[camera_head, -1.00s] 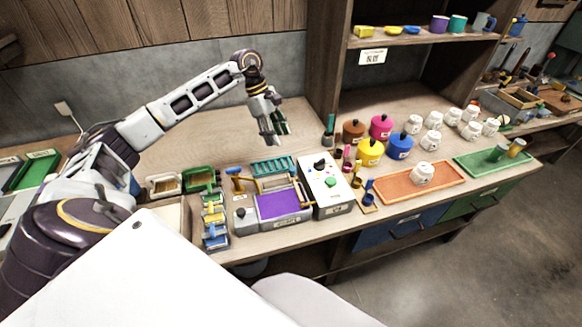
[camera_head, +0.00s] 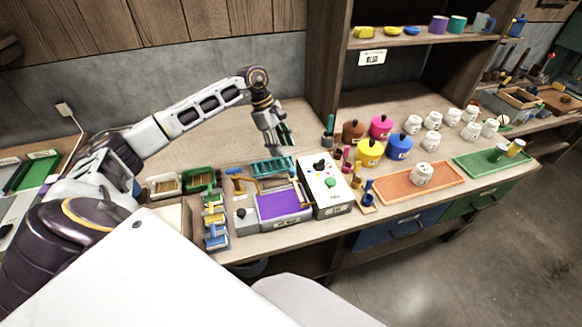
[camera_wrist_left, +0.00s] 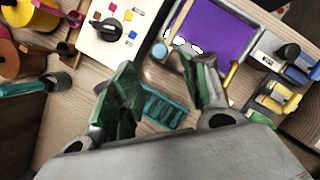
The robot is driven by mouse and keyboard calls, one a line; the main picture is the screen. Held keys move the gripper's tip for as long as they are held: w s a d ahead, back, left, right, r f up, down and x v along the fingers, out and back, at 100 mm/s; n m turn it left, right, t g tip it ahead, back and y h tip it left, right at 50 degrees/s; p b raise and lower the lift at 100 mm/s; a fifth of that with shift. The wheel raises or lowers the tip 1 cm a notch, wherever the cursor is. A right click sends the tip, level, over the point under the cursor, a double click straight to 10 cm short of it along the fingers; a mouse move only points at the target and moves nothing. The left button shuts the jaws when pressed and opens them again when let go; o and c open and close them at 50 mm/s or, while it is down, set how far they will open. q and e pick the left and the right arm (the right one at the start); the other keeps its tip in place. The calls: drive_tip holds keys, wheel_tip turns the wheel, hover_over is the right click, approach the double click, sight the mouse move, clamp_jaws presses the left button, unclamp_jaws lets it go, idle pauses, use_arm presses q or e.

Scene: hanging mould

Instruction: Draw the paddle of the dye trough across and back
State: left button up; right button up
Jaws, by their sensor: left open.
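The dye trough (camera_head: 279,205), a grey box filled with purple, sits on the bench right below my left gripper's side. In the left wrist view the purple trough (camera_wrist_left: 222,38) is at the top, with a tan bar at its near left edge and a light-blue round knob (camera_wrist_left: 160,50) by it. I take these for the paddle, but cannot tell for sure. My left gripper (camera_head: 280,141) hangs above and behind the trough, over the teal rack (camera_head: 272,166). Its green fingers (camera_wrist_left: 165,82) are spread apart and empty. My right gripper is not in view.
A white control box (camera_head: 325,187) with a black knob stands right of the trough. Coloured clamps (camera_head: 215,220) stand left. Coloured pots (camera_head: 370,152) and an orange tray (camera_head: 400,192) are farther right. The bench behind the rack is clear.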

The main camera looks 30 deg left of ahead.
sight(292, 169)
use_arm(q)
drive_tip(key=p+x, duration=0.1)
drive_tip(key=x, duration=0.8)
drive_tip(key=shift+d+f, duration=0.1)
drive_tip(key=shift+f, duration=0.3)
clamp_jaws()
